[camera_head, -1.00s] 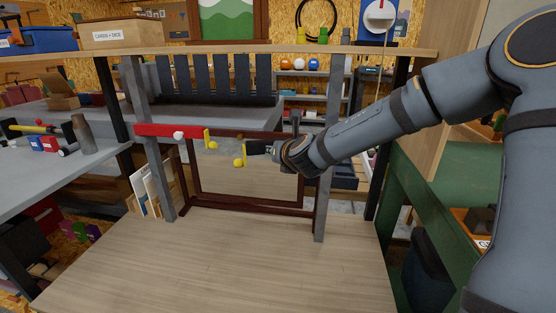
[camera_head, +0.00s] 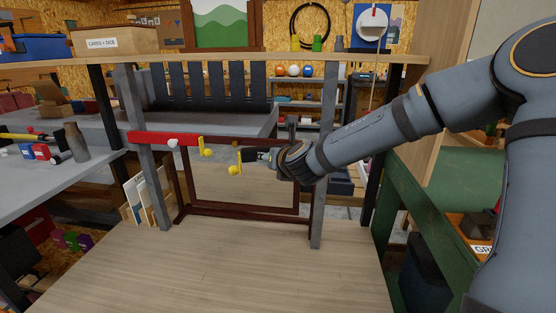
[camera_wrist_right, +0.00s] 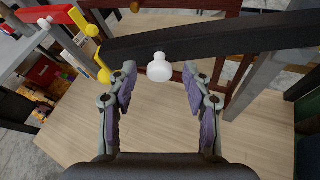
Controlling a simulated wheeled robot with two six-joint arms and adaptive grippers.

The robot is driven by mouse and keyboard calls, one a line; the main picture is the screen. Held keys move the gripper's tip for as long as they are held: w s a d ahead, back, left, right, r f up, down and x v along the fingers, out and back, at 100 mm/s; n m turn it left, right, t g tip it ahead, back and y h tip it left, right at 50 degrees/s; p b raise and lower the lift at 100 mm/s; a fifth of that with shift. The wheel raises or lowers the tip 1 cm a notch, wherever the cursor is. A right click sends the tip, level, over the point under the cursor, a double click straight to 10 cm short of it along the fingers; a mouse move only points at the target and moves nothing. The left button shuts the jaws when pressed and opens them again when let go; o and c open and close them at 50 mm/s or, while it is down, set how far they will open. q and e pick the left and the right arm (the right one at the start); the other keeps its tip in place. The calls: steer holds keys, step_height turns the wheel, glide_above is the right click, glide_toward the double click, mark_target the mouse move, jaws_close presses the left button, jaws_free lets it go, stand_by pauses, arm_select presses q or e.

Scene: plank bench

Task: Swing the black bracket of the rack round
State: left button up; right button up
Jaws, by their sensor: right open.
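The black bracket (camera_wrist_right: 225,37) is a long bar crossing the top of the right wrist view. It has a white knob (camera_wrist_right: 160,68) on its side and a yellow end plate (camera_wrist_right: 96,62) with a yellow ball (camera_wrist_right: 103,76). In the head view the end plate (camera_head: 239,161) shows left of my right gripper (camera_head: 258,155), and most of the bar is hidden behind it. My right gripper (camera_wrist_right: 158,80) is open, its fingertips on either side of the knob; contact is not visible. My left gripper is out of view.
A red bracket (camera_head: 153,139) with a white knob and yellow end plate (camera_head: 201,147) reaches from the left grey post (camera_head: 150,190). A right grey post (camera_head: 316,215) stands near my arm. A dark-framed panel (camera_head: 240,183) stands behind. The front plank surface (camera_head: 210,275) is clear.

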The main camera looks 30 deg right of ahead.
steer(key=v, duration=1.1)
steer(key=shift+c, duration=0.2)
